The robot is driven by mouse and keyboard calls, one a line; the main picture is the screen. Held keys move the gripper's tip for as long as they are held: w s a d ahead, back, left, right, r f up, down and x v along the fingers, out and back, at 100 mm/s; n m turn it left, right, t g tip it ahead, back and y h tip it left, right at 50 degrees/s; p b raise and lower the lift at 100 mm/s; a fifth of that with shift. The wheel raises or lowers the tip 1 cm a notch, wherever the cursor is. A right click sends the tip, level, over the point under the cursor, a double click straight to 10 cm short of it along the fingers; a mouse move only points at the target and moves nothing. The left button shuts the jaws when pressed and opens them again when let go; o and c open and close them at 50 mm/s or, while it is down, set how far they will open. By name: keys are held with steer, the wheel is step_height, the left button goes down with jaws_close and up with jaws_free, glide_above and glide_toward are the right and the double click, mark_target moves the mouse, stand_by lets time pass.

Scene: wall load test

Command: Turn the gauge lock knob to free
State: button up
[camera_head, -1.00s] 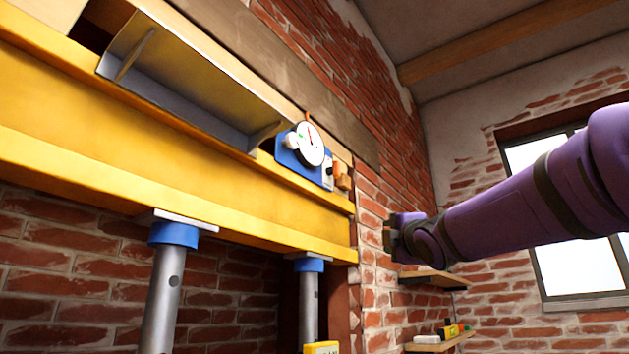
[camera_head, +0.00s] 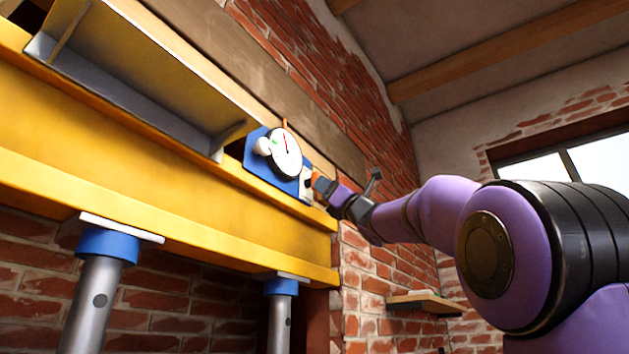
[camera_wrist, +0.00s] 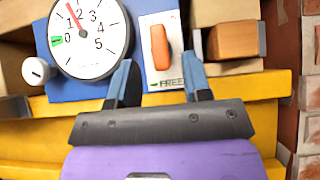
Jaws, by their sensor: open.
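An orange lock knob (camera_wrist: 160,47) stands upright on a white plate (camera_wrist: 150,70), right of the dial in the wrist view. The word FREE shows at that plate's lower edge, with a green mark beside it. My gripper (camera_wrist: 160,80) is open and empty, its blue-tipped fingers spread below the knob in the picture and apart from it. In the head view my gripper (camera_head: 332,190) is close to the gauge plate's right end, partly hiding it.
A small white knob (camera_wrist: 37,71) sits left of the dial. A wooden block (camera_wrist: 232,42) protrudes just right of the lock knob. The yellow beam (camera_head: 170,190) runs below the gauge, on grey props with blue heads. A brick wall (camera_head: 370,130) lies to the right.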

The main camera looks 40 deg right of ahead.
mark_target(315, 179)
steer(key=shift+x, duration=2.75)
steer(key=c, duration=0.8)
